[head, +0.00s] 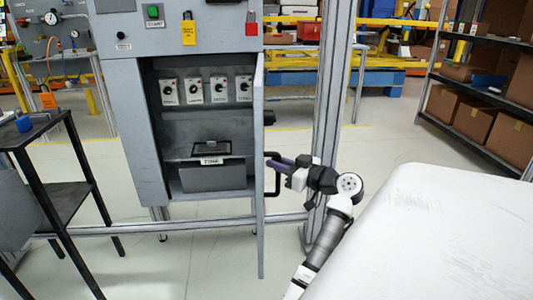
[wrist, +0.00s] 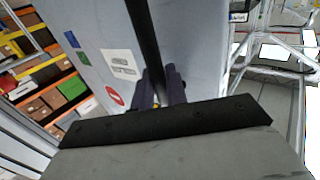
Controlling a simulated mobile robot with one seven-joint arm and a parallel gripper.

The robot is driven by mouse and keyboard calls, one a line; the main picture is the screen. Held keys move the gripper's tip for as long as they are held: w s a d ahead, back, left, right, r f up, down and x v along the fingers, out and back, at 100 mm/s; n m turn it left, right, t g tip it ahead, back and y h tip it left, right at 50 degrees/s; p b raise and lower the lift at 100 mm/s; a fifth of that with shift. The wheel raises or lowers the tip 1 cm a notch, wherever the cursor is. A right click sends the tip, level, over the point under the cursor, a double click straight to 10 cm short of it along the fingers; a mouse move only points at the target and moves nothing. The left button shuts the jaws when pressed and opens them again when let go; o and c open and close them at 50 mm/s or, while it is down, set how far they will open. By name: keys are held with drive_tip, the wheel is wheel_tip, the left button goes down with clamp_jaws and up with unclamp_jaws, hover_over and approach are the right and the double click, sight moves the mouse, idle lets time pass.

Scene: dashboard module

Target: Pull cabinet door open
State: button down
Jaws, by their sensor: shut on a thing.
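The grey cabinet (head: 128,80) stands left of centre in the head view. Its door (head: 260,225) is swung wide open and shows almost edge-on; the inside of the cabinet is in view. The black door handle (head: 275,187) is on the door's right-hand face. My gripper (head: 271,160) reaches it from the right and is shut on it. In the wrist view the dark fingers (wrist: 160,80) close around the black handle bar (wrist: 143,32), in front of the grey door face (wrist: 195,45) with stickers. The fingertips' contact is partly hidden.
Inside the cabinet are several white switch units (head: 194,91) and a grey box (head: 212,178). A metal post (head: 330,100) stands right of the door. A black side table (head: 45,135) is at left. A shelf with boxes (head: 490,130) is at back right.

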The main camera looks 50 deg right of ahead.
drive_tip(key=shift+d+y, duration=0.15)
drive_tip(key=shift+y, duration=0.15)
drive_tip(key=c, duration=1.5)
unclamp_jaws()
drive_tip(key=shift+s, duration=0.1)
drive_tip(key=s, duration=1.3)
drive_tip(key=shift+s+d+p, duration=0.3)
drive_tip(key=shift+s+d, duration=0.05)
drive_tip(key=shift+d, duration=0.05)
